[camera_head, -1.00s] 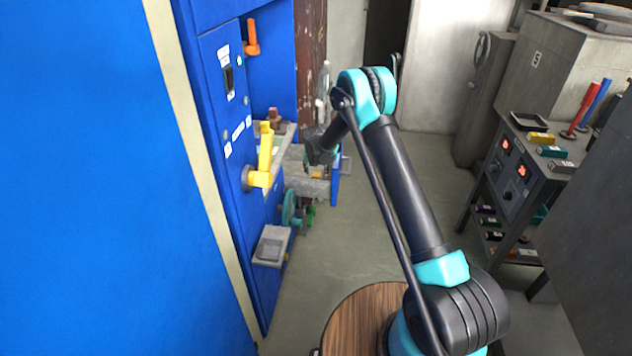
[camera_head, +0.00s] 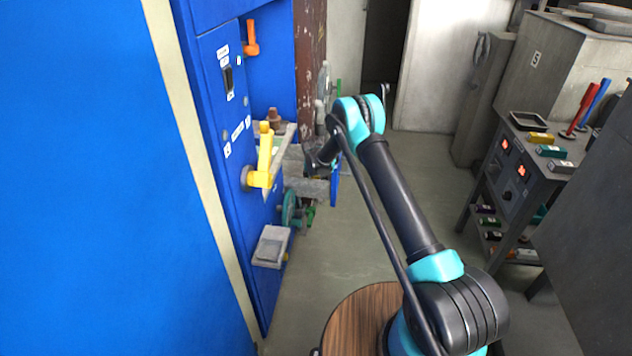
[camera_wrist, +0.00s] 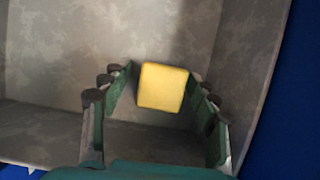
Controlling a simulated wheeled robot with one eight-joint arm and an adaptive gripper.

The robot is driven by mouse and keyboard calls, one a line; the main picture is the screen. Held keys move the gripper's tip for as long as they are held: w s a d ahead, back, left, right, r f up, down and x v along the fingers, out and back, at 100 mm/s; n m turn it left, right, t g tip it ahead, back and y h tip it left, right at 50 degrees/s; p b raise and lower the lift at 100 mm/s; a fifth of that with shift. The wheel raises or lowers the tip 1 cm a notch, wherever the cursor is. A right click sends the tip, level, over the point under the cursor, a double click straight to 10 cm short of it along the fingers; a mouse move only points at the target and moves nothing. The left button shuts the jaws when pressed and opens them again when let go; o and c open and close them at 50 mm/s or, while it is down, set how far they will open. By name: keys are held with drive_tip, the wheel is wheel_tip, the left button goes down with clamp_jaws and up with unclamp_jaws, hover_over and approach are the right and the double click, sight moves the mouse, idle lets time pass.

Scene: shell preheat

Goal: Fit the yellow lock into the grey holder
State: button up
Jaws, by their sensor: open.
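The yellow lock (camera_wrist: 162,87) shows in the wrist view as a small rounded yellow block in a grey bin (camera_wrist: 60,55). My gripper (camera_wrist: 159,76) is open, with one finger on each side of the lock and narrow gaps beside it. I cannot tell how deep the fingers reach around it. In the head view my gripper (camera_head: 314,163) is over the grey bin (camera_head: 306,189) beside the blue cabinet, and hides the lock. A grey box-like fixture (camera_head: 271,246) on the cabinet's side may be the holder.
A yellow lever (camera_head: 264,162) sticks out from the blue cabinet (camera_head: 215,110), close left of my gripper. An orange handle (camera_head: 251,38) is above it. A green wheel (camera_head: 291,210) sits below the bin. Open floor (camera_head: 390,220) lies right, before a grey instrument cart (camera_head: 510,185).

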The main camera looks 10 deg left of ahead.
clamp_jaws()
idle(0.3)
drive_tip(key=shift+r, duration=0.1)
